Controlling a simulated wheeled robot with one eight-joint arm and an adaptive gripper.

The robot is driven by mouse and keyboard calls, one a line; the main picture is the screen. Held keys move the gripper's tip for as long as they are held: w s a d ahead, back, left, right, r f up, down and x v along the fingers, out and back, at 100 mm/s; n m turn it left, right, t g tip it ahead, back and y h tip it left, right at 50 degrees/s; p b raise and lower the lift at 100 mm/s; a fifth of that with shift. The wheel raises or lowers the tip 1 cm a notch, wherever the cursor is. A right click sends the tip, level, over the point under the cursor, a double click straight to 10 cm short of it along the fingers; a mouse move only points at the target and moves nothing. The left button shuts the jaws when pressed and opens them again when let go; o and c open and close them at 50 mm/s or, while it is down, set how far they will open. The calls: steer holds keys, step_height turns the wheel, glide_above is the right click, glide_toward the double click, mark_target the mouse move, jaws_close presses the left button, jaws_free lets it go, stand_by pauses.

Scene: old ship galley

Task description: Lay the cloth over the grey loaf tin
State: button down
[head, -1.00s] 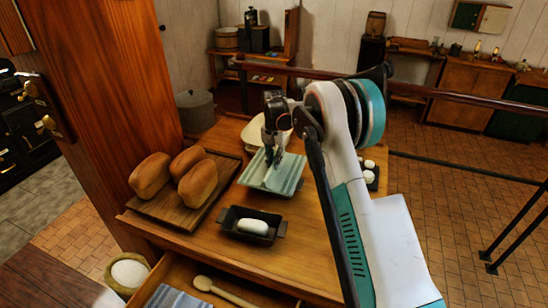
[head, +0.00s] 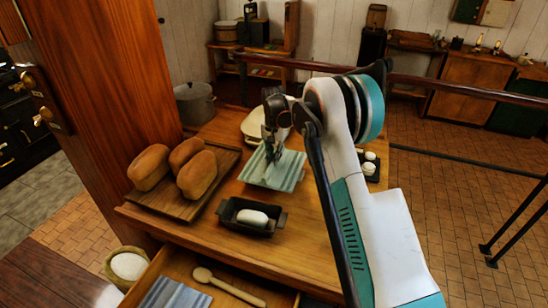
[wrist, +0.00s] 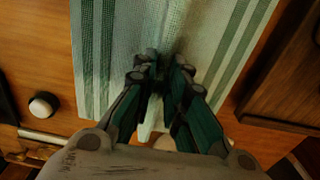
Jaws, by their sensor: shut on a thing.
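The green-and-white striped cloth (head: 290,173) lies spread on the wooden table behind the dark grey loaf tin (head: 231,217). A white lump of dough sits in the tin, which is uncovered. My gripper (head: 271,155) points down at the cloth's middle. In the wrist view my gripper (wrist: 165,62) is shut on a pinched fold of the cloth (wrist: 108,60), with stripes running along both sides. The rest of the cloth looks flat and low; I cannot tell whether it is clear of the tabletop.
Several brown loaves lie on a wooden board (head: 165,208) at the left, beside a wooden post. A dark tray (head: 373,177) with white round things is at the right. An open drawer (head: 190,268) below holds a folded cloth and a wooden spoon. A pale dish (head: 252,126) stands behind my gripper.

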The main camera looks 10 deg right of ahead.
steer(key=shift+f+b, duration=0.55)
steer(key=shift+b, duration=0.05)
stand_by(0.7)
steer(key=c, duration=1.5)
jaws_free()
steer(key=shift+c, duration=0.2)
steer(key=shift+r, duration=0.1)
steer(key=shift+r+p, duration=1.75)
steer(key=shift+r, duration=2.2)
